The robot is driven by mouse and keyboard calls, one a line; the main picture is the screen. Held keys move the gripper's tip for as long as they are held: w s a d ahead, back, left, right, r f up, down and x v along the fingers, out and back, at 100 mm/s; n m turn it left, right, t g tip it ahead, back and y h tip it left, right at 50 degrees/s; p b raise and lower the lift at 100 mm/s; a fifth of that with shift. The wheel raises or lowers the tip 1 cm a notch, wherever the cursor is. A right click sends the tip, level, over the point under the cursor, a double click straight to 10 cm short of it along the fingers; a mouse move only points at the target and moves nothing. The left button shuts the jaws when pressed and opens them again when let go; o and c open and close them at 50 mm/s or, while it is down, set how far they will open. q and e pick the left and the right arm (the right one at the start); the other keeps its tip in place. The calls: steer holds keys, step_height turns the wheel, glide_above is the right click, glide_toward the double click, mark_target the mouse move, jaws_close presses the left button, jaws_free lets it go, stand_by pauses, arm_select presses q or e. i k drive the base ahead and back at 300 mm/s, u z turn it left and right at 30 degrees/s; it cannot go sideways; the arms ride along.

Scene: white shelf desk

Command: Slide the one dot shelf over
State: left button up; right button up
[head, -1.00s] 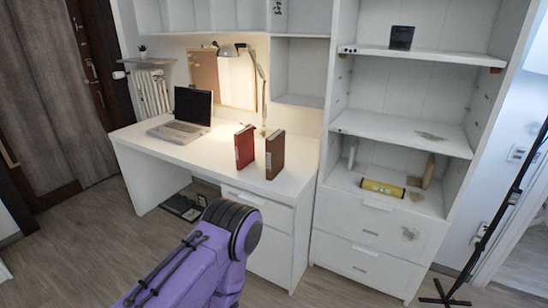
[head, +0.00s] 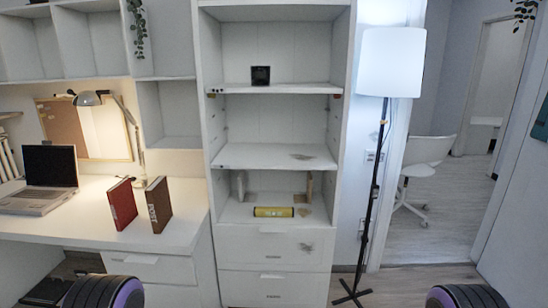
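A tall white shelf unit stands in the middle of the head view. Its upper shelf board (head: 290,89) lies level, with small coloured marks under its left and right front ends; I cannot make out a dot count. A lower shelf board (head: 250,157) has a worn grey patch on its right part. The bottom ledge (head: 228,215) carries a yellow object (head: 274,212), with brown upright pieces near the sides. Neither gripper is in view; only rounded purple-and-black parts of my arms show at the bottom left and bottom right.
A small black box (head: 260,76) stands on the upper board. Two drawers (head: 268,245) are below. The desk at left holds a laptop (head: 47,175), a red book (head: 121,204) and a brown book (head: 158,204). A floor lamp (head: 391,62) stands close to the unit's right side.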

mark_target(293, 156)
steer(key=k, duration=0.55)
steer(key=u, duration=0.5)
steer(key=i, duration=0.95)
steer(key=z, duration=0.7)
steer(key=i, duration=0.8)
steer(key=z, duration=0.85)
